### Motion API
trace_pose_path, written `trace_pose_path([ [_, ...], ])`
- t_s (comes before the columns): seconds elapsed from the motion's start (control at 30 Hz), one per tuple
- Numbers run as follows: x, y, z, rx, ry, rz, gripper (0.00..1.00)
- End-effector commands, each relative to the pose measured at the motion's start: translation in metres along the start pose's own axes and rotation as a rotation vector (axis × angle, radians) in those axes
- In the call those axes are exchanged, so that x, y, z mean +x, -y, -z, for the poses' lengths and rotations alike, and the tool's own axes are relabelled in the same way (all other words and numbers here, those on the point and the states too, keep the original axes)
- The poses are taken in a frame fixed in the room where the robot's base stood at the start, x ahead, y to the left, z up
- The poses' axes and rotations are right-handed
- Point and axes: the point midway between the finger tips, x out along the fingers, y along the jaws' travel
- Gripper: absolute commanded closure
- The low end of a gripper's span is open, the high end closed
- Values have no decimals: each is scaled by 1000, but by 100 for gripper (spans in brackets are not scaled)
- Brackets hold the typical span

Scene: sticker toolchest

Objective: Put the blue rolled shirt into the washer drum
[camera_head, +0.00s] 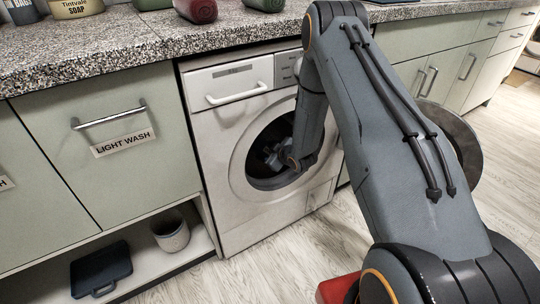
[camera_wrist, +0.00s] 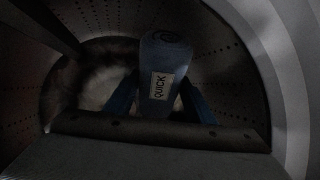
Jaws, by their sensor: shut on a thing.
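The washer (camera_head: 215,140) stands under the counter with its round door swung open to the right, partly behind my arm. My arm reaches through the opening into the dark drum. In the wrist view, the blue rolled shirt (camera_wrist: 165,62) with a "QUICK" label is between the blue fingers of my gripper (camera_wrist: 162,98), which is shut on it. The perforated drum wall (camera_wrist: 225,50) surrounds the shirt, so it is inside the drum. In the head view, the gripper is small and dark in the opening, and the shirt cannot be made out there.
The speckled counter (camera_head: 110,45) above holds a soap container (camera_head: 75,8), a red roll (camera_head: 196,10) and a green roll (camera_head: 265,4). A "LIGHT WASH" cabinet (camera_head: 100,190) is left of the washer. The open door (camera_head: 462,150) is close to my arm on the right.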

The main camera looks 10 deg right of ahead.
Motion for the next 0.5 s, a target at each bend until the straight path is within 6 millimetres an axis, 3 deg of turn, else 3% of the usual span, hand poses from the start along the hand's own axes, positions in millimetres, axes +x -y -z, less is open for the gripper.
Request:
trace_pose_path([
  [0.5, 57, 0, -1, 0, -1, -1, 76],
])
